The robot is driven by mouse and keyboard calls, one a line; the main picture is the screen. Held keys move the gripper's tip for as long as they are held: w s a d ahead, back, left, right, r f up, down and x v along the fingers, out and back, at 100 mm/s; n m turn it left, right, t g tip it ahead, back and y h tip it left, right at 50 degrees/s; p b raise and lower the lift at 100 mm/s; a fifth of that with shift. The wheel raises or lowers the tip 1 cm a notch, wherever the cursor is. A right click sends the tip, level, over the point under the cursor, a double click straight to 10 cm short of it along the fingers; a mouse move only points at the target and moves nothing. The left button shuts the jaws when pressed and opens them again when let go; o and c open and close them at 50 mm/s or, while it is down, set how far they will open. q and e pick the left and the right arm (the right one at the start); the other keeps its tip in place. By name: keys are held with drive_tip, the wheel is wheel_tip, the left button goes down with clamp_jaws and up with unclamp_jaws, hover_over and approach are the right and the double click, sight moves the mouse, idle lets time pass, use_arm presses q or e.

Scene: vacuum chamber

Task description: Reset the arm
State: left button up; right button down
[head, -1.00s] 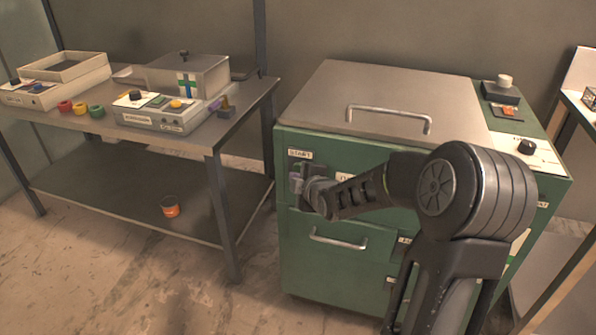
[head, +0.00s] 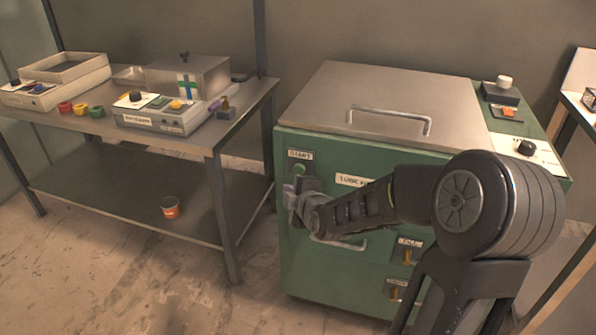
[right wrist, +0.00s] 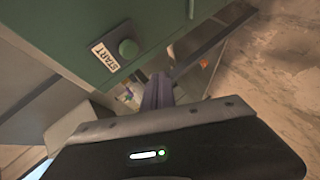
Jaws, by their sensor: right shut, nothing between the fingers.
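My right gripper (head: 290,191) is in front of the upper left of the green vacuum chamber (head: 340,272), just below the green START button (head: 299,170). Its fingers are shut and empty. In the right wrist view the shut fingers (right wrist: 158,90) point past the chamber's side, and the START button (right wrist: 128,48) and its label are beside them, apart from the fingertips. My right arm reaches across the chamber front and hides part of it and of the lower handle (head: 340,243). My left gripper is not in view.
The chamber's grey lid (head: 390,95) is down, with a handle on it. A metal table (head: 180,140) at left carries several boxes and coloured rings. An orange can (head: 170,208) sits on its lower shelf. Another table (head: 575,105) stands at the right edge.

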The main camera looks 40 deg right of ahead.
idle(0.7)
drive_tip(key=s+a+f+m+g+y, duration=0.2)
drive_tip(key=s+a+f+m+g, duration=0.15)
drive_tip(key=a+f+m, duration=0.45)
drive_tip(key=s+a+f+m+g+y, duration=0.25)
drive_tip(key=s+a+f+m, duration=0.2)
drive_tip(key=a+f, duration=0.75)
drive_tip(key=s+a+f+g+y, duration=0.2)
drive_tip(key=s+a+f+g, duration=0.1)
drive_tip(key=s+a+f, duration=0.6)
drive_tip(key=s+a+f+g+y, duration=0.1)
drive_tip(key=s+a+f+g, duration=0.2)
drive_tip(key=s+a+f, duration=0.5)
use_arm(q)
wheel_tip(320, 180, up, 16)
drive_tip(key=p, duration=1.6)
use_arm(e)
drive_tip(key=a+v, duration=0.2)
drive_tip(key=v, duration=0.7)
drive_tip(key=s+a+r+v, duration=0.1)
drive_tip(key=v, duration=0.7)
drive_tip(key=shift+a+r, duration=0.3)
drive_tip(key=shift+r, duration=0.25)
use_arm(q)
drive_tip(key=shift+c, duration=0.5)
use_arm(e)
drive_tip(key=shift+m, duration=0.25)
